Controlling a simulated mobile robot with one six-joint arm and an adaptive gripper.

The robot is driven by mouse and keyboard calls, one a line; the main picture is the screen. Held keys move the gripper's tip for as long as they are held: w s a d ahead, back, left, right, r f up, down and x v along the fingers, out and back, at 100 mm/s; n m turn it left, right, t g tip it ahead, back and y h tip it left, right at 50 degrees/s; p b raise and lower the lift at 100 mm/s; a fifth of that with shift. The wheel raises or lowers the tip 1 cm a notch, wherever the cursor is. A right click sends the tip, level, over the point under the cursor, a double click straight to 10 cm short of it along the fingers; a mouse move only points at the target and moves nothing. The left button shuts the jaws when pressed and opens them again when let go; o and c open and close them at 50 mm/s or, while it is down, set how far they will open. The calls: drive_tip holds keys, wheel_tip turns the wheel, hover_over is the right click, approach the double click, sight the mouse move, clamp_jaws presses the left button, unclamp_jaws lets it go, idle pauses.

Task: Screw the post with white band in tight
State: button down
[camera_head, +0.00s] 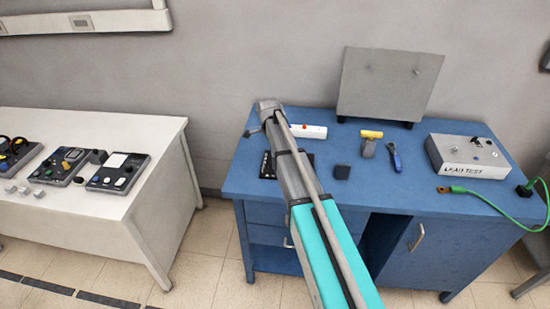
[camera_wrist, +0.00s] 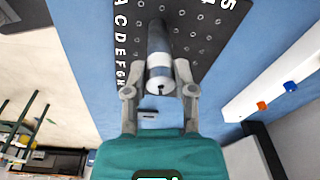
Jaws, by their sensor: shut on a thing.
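The post with the white band (camera_wrist: 158,60) is a grey cylinder in the wrist view, with a pale band near its near end. It stands at a dark board (camera_wrist: 207,45) with rows of small holes, white letters along one side and a 5 at a corner. My gripper (camera_wrist: 163,73) is shut on the post, one finger on each side near the band. The post's far end meets the board, but I cannot tell how deep it sits. In the head view, only an edge of the board (camera_head: 266,166) shows beside my arm; the post is hidden.
A grey panel (camera_head: 390,85) stands behind.

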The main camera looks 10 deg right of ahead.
drive_tip(key=shift+r+m, duration=0.1)
drive_tip(key=shift+m, duration=0.6)
drive_tip(key=shift+c, duration=1.7)
unclamp_jaws()
drive_tip(key=shift+r, duration=0.1)
